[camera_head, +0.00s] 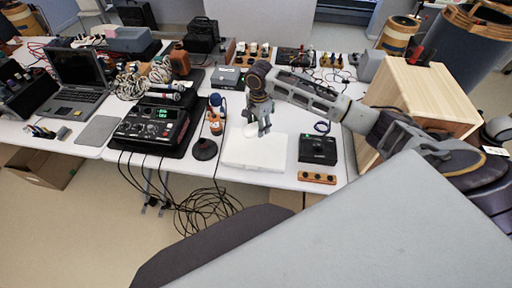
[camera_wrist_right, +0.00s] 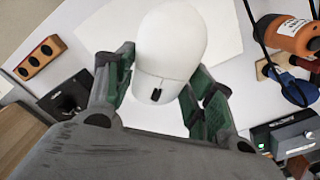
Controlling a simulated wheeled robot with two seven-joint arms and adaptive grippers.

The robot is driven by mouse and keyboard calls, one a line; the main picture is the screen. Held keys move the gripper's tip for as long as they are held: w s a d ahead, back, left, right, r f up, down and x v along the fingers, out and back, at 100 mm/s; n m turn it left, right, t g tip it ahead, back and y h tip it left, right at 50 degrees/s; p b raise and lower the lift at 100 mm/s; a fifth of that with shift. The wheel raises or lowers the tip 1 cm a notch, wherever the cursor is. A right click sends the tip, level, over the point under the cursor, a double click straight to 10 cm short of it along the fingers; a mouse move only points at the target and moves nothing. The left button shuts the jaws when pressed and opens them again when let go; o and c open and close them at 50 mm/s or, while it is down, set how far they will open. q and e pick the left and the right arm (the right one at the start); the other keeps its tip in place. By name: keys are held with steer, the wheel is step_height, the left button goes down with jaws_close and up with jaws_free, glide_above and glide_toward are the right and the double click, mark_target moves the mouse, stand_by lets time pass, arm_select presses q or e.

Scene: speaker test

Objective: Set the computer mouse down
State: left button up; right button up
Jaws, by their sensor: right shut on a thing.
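The computer mouse (camera_wrist_right: 172,40) is white and smooth, with a small dark scroll wheel, and fills the middle of the right wrist view. My right gripper (camera_wrist_right: 160,90) is shut on it, with one green-padded finger on each side. In the head view my right gripper (camera_head: 262,131) points down over a white pad (camera_head: 240,157) on the table. The mouse shows there only as a small pale shape by the fingers. I cannot tell whether it touches the pad. My left gripper is not in view.
A black box (camera_head: 318,150) and a wooden block with black knobs (camera_head: 317,178) lie right of the pad. A microphone stand (camera_head: 205,149) and a black mixer (camera_head: 152,128) stand left of it. A large wooden box (camera_head: 425,95) stands at the right.

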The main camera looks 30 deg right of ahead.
glide_above(259, 145)
steer(key=shift+a+f, duration=0.15)
steer(key=shift+f, duration=2.95)
steer(key=shift+f, duration=1.9)
steer(key=o, duration=1)
steer(key=shift+f, duration=0.1)
steer(key=shift+o, duration=0.2)
step_height(259, 145, up, 12)
steer(key=shift+r, duration=0.15)
